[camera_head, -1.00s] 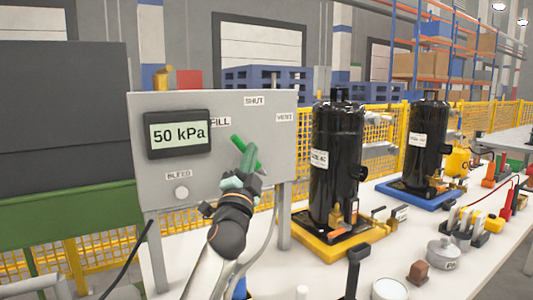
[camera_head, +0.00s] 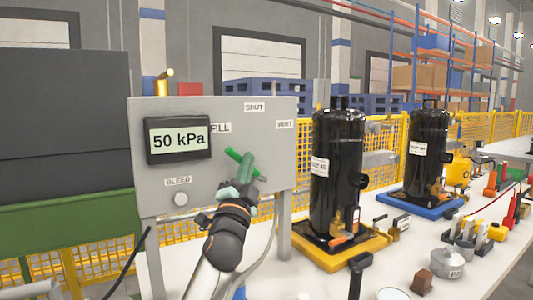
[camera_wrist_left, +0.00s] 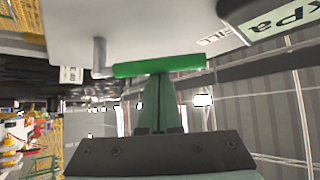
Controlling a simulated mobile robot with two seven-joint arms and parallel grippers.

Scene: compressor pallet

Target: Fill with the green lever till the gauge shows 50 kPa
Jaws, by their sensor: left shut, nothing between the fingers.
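The green lever (camera_head: 240,162) is on the front of a grey panel (camera_head: 262,140) and slants from upper left to lower right, its upper end toward the FILL label (camera_head: 220,128). The gauge (camera_head: 178,139) reads 50 kPa. My left gripper (camera_head: 246,163) is shut and empty, with its fingertips at the lever. In the left wrist view, the green lever (camera_wrist_left: 160,66) lies across the tips of the shut fingers (camera_wrist_left: 158,82), touching or nearly so; its grey stem shows at the left. The fingers partly hide the lever in the head view. My right gripper is not in view.
The panel also has SHUT (camera_head: 254,107) and VENT (camera_head: 285,124) labels and a round BLEED button (camera_head: 181,199). Two black tanks (camera_head: 338,165) stand on the table to the right, with small parts in front of them. A dark hose hangs at the panel's lower left.

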